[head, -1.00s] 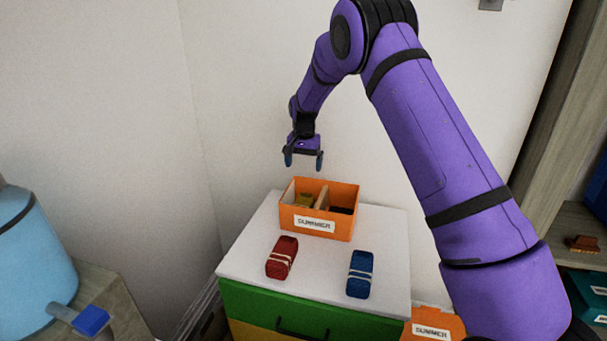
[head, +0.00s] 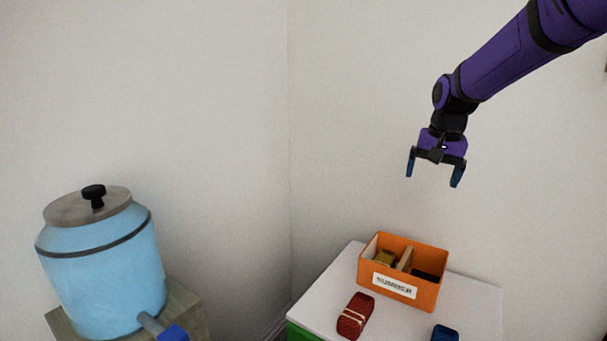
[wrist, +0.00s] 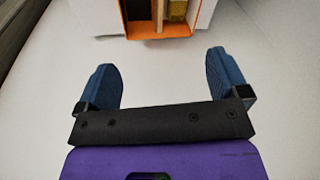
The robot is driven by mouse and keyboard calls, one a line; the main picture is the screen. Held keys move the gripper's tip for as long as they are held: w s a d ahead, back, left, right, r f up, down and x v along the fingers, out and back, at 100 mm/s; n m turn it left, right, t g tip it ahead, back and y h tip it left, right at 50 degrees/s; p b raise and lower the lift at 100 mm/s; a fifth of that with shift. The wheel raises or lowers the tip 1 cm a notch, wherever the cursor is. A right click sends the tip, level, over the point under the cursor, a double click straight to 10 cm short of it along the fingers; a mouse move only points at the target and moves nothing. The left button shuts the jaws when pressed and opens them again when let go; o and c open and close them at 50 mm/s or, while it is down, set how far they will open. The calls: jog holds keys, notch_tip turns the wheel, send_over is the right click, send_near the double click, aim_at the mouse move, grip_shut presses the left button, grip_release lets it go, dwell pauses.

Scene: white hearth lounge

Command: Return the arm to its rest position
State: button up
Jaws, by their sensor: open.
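My gripper (head: 434,176) is open and empty, with its blue fingers pointing down. It hangs in the air above the orange box (head: 402,293) labelled "SUMMER" and touches nothing. In the wrist view my gripper (wrist: 165,82) shows its two fingers spread apart, with nothing between them. The orange box's edge (wrist: 158,34) shows beyond the fingers at the top of that view. My purple arm reaches in from the upper right of the head view.
The box stands on a white cabinet top (head: 325,298) with a red bundle (head: 355,316) and a partly cut-off blue bundle (head: 445,334) in front. A light blue dispenser (head: 105,270) with a tap stands at left. White walls meet behind the cabinet.

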jog(key=s+r+n+t, duration=0.1)
jog(key=s+r, duration=0.2)
jog(key=s, duration=0.5)
jog(key=s+r+n+t, duration=0.1)
jog(key=s+r, duration=0.3)
jog(key=s, duration=0.5)
jog(key=s+d+f+n+t, duration=0.1)
jog(key=s+f+n, duration=0.1)
jog(key=s, duration=1.4)
jog(key=shift+s+d+f+h, duration=0.15)
jog(key=shift+s+f+h, duration=0.2)
jog(key=shift+f, duration=0.25)
